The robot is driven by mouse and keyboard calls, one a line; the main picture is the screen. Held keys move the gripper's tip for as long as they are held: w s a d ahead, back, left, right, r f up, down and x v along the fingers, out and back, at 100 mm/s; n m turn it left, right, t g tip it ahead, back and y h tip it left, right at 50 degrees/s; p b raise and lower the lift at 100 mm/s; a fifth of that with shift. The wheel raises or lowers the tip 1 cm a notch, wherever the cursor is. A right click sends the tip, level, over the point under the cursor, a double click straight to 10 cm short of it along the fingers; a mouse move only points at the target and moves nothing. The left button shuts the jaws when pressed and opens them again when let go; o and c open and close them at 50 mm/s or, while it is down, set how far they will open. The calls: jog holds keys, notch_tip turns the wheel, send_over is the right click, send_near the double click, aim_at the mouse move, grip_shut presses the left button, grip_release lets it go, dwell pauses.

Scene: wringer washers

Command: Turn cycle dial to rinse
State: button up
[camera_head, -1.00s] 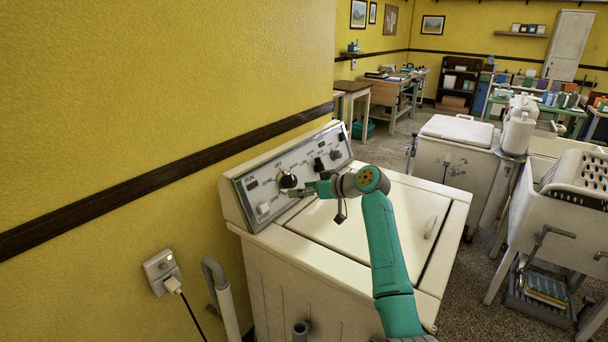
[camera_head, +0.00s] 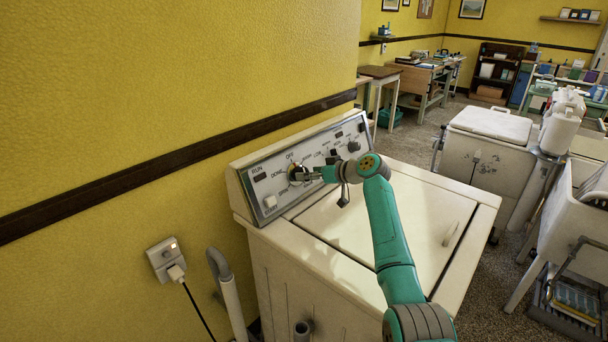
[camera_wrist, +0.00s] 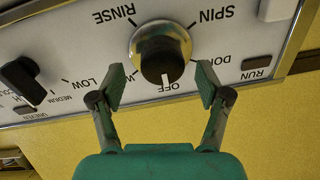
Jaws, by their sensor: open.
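The cycle dial (camera_wrist: 160,54) is a black knob with a silver ring on the washer's control panel (camera_wrist: 85,35). In the wrist view the panel appears upside down, and the dial's white mark points at OFF. RINSE and SPIN are printed on the far side of the dial from my gripper. My gripper (camera_wrist: 160,88) is open, with one finger on each side of the dial's near edge; I cannot tell whether either touches it. In the head view my gripper (camera_head: 312,175) is at the dial (camera_head: 297,174), which it partly covers.
The washer's closed lid (camera_head: 390,215) lies below the panel. A black knob (camera_wrist: 22,80) sits beside the dial in the wrist view. A white button (camera_head: 270,201) is at the panel's lower left. The yellow wall (camera_head: 150,90) stands close behind.

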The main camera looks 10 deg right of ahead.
jog(key=shift+x, duration=1.45)
jog(key=shift+s, duration=0.1)
jog(key=c, duration=1.2)
